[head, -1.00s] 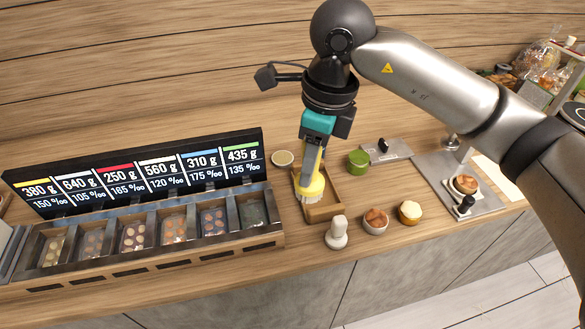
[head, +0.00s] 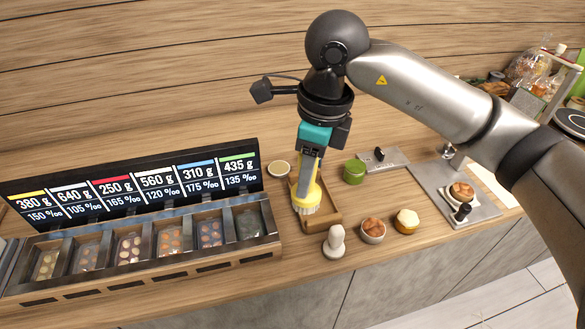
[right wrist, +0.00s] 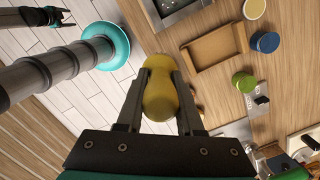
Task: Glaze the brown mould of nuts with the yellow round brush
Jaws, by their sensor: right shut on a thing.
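My right gripper (head: 309,178) is shut on the yellow round brush (head: 306,193), which hangs bristles down over the wooden tray (head: 333,222). I cannot tell whether the bristles touch the tray. The brush's yellow handle (right wrist: 160,88) sits between both fingers in the right wrist view. A bowl with a brown nut-like top (head: 372,231) stands right of the tray, apart from the brush. Another brown-topped mould (head: 462,190) sits on the grey plate at the right. A dark gripper shape, seemingly my left gripper (right wrist: 60,17), shows small at the wrist view's upper left; its jaws are unclear.
A white stamp-like piece (head: 335,241) and a cream-topped bowl (head: 407,220) flank the brown-topped bowl. A green jar (head: 354,171) and a pale-filled bowl (head: 279,169) stand behind. The compartment rack (head: 150,262) with its label board (head: 133,182) fills the left.

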